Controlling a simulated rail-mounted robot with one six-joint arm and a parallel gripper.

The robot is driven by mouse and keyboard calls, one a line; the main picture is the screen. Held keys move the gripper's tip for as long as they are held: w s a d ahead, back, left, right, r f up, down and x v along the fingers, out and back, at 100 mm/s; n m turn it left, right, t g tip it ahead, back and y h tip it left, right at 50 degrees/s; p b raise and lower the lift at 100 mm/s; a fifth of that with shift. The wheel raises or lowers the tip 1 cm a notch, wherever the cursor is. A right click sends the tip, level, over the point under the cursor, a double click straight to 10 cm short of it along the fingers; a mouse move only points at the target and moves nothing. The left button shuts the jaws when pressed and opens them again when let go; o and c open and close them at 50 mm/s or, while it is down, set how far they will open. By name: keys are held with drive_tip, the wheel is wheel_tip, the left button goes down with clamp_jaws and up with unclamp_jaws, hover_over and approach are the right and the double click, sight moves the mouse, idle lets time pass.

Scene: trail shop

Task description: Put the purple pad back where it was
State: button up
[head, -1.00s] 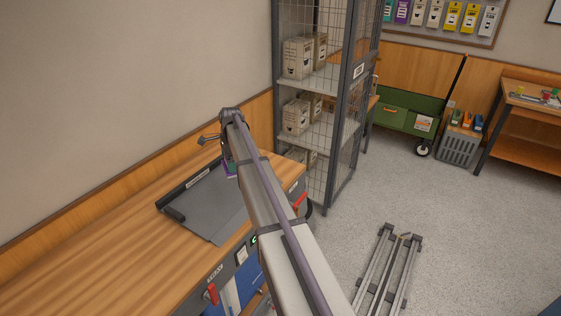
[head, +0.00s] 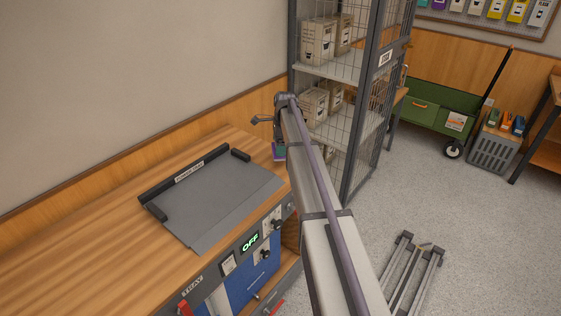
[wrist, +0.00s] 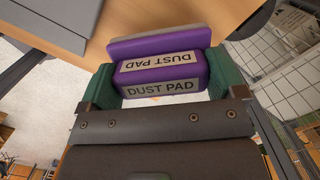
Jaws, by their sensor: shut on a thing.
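The purple pad (wrist: 165,70), labelled "DUST PAD", is between the green fingers of my gripper (wrist: 163,82) in the wrist view. My gripper is shut on it. My arm hides most of the gripper there. I cannot tell whether the pad touches the bench.
A grey mat with raised edge bars (head: 215,195) lies on the bench, left of my gripper. A wire-mesh cage shelf (head: 375,110) with boxes stands close behind and right. A green cart (head: 425,118) and a grey crate (head: 494,150) are farther right. A metal frame (head: 413,275) lies on the floor.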

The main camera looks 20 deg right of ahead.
wheel_tip(320, 180, down, 4)
drive_tip(key=b, duration=0.4)
drive_tip(key=shift+r+p, duration=0.3)
drive_tip(key=shift+d+f, duration=0.1)
drive_tip(key=shift+f, duration=0.1)
drive_tip(key=o, duration=0.6)
drive_tip(key=shift+r, duration=0.15)
